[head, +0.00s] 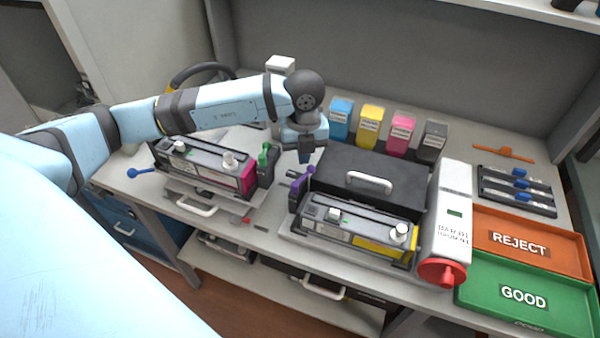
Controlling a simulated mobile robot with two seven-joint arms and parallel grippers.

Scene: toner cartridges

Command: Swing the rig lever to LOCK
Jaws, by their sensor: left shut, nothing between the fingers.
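Several levers or handles show on the two cartridge rigs. A purple lever (301,189) stands up at the left end of the right rig, which holds a cartridge with a yellow end (360,238). A green lever (267,158) stands at the right end of the left rig, by a cartridge with a magenta end (205,165). A blue-knobbed lever (139,172) sticks out to the left of that rig. I cannot read a LOCK mark on any of them. My left gripper (305,158) is shut and empty, pointing down just above and behind the purple lever's top.
A black case (375,165) with a white handle lies right of my left gripper. Blue, yellow, magenta and dark toner boxes stand behind it. A white unit with a red knob (442,273) stands to the right, beside the REJECT tray (560,268) and GOOD tray (480,298).

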